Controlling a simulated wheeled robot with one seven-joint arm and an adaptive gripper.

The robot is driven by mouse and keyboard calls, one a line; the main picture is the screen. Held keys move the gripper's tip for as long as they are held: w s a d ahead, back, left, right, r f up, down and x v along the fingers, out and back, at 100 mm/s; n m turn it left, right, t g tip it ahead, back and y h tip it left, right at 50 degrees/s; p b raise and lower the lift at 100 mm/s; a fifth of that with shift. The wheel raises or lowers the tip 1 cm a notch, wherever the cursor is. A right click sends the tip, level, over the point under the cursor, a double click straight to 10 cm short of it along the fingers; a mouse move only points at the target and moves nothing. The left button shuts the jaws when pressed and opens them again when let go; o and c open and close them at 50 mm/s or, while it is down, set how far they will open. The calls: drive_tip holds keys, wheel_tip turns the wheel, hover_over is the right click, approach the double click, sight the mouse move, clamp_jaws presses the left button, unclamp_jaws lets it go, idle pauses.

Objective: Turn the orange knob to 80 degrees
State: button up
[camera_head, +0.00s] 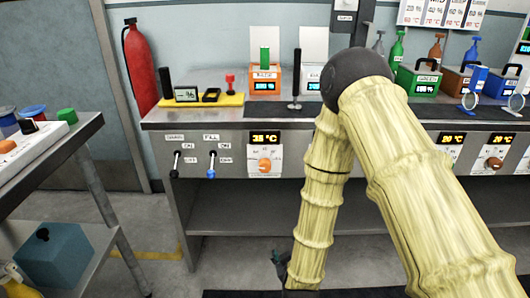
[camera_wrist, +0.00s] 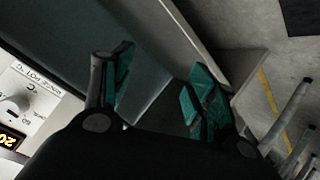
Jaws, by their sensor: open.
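An orange knob (camera_head: 265,164) sits on a white panel on the bench front, under a display (camera_head: 265,138) that reads about 35 °C. The pointer on the knob is too small to read exactly. My gripper (camera_head: 281,262) hangs low in front of the bench, below and slightly right of the knob, and is partly hidden by my arm. In the wrist view my gripper (camera_wrist: 157,92) is open, its teal-padded fingers apart with nothing between them.
Two toggle switches (camera_head: 194,163) stick out left of the orange knob. A brownish knob (camera_head: 494,163) is farther right on the bench front. A side table (camera_head: 85,128) at left carries a white box with an orange cap or knob (camera_head: 7,146). The floor between is clear.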

sight(264, 168)
drive_tip(key=w+a+r+n+t+p, duration=0.1)
drive_tip(key=w+a+r+t+p, duration=0.2)
drive_tip(key=r, duration=0.8)
drive_tip(key=w+a+r+n+t, duration=0.25)
drive_tip(key=w+a+r, duration=0.25)
drive_tip(key=r, duration=0.5)
drive_tip(key=shift+m+h, duration=0.3)
drive_tip(key=shift+m, duration=0.15)
drive_tip(key=w, duration=1)
drive_tip(key=shift+d, duration=0.1)
drive_tip(key=c, duration=1)
drive_tip(key=shift+c, duration=0.2)
